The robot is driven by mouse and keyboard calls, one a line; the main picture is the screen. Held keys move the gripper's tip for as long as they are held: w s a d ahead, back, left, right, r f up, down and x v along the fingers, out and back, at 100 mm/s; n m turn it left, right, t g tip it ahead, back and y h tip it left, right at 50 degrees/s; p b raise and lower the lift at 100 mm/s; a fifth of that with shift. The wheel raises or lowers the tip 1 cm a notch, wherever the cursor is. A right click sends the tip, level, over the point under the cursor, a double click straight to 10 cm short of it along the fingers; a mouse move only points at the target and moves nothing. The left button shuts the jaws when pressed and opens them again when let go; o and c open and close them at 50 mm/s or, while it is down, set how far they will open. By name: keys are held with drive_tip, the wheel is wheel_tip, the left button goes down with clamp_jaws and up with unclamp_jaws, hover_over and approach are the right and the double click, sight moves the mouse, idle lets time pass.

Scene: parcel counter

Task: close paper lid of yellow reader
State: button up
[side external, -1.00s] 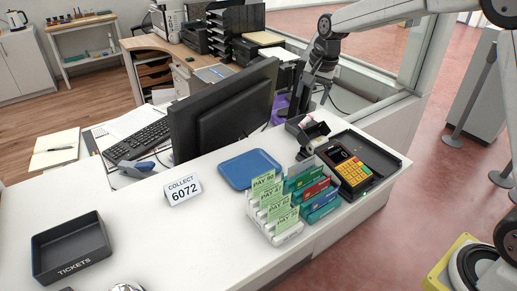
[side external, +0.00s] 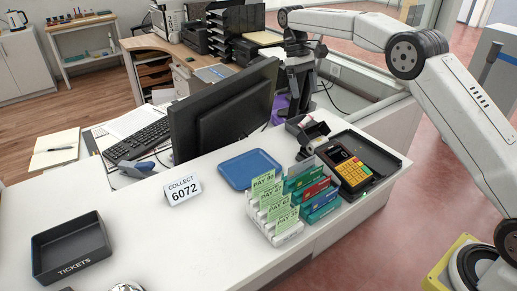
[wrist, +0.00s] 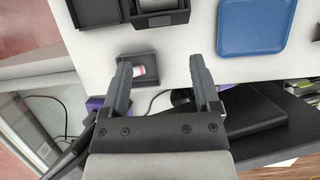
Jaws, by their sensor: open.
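The yellow-keyed reader (side external: 352,172) stands at the counter's right end, beside a black tray. Behind it is a small dark open paper compartment (side external: 296,123), with a pale, pink-marked roll inside. In the wrist view the compartment (wrist: 151,82) shows the roll (wrist: 138,71) uncovered. A dark flap (side external: 315,130) seems to stand raised between compartment and reader; I cannot tell its exact angle. My gripper (wrist: 161,62) is open and empty, its fingers apart on either side of the compartment's right part in the wrist view. Contact cannot be judged.
Pay cards stand in a white rack (side external: 275,222), with coloured cards (side external: 312,190) beside it. A blue tray (side external: 250,169) and a monitor (side external: 222,105) are to the left. The black tray (side external: 396,158) borders the reader. A glass partition edge lies behind.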

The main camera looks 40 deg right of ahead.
drive_tip(key=shift+s+f, duration=0.1)
drive_tip(key=shift+f, duration=0.05)
hover_over(307, 132)
drive_tip(key=shift+w+d+f, duration=0.1)
drive_tip(key=shift+d+f, duration=0.05)
drive_tip(key=shift+f, duration=1)
drive_tip(key=shift+w+d+f, duration=0.1)
drive_tip(key=shift+w+f, duration=0.05)
drive_tip(key=shift+f, duration=1)
drive_tip(key=shift+w+d+f, duration=0.1)
drive_tip(key=shift+d+f, duration=0.05)
drive_tip(key=shift+f, duration=1)
clamp_jaws()
